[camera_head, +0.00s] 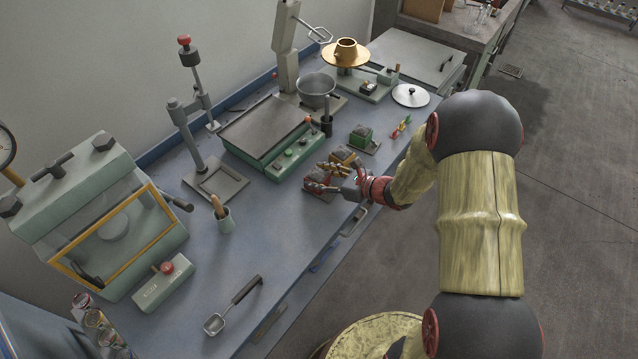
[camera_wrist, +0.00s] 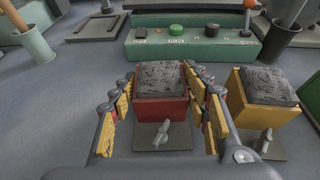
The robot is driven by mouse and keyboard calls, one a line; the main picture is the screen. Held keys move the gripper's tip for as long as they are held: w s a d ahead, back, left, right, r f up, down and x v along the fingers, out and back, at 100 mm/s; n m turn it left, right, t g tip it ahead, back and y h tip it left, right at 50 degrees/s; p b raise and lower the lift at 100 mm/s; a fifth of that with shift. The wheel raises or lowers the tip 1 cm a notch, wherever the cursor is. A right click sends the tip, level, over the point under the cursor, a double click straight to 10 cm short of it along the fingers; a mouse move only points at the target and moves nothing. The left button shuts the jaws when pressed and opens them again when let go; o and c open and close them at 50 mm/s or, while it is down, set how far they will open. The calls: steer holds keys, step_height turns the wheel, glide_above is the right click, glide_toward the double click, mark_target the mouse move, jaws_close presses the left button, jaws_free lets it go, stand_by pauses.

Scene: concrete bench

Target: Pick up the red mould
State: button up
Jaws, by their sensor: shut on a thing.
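The red mould (camera_wrist: 162,108) is a small red box with a dark, rough grey top, in the middle of the wrist view. It stands upright between the two fingers of my gripper (camera_wrist: 160,104), which are shut on its left and right sides. A grey plate with a small lever lies in front of it. In the head view the red mould (camera_head: 318,184) is small and partly covered by my gripper (camera_head: 325,178). I cannot tell whether it is clear of the bench.
A yellow mould (camera_wrist: 265,105) stands close on the right, with a green mould (camera_head: 362,137) beyond it in the head view. A green control box (camera_wrist: 190,42) lies behind. A ladle (camera_head: 230,306) lies on the bench (camera_head: 290,240), whose front left part has free room.

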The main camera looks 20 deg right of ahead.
steer(key=c, duration=0.6)
jaws_close()
steer(key=shift+r, duration=0.1)
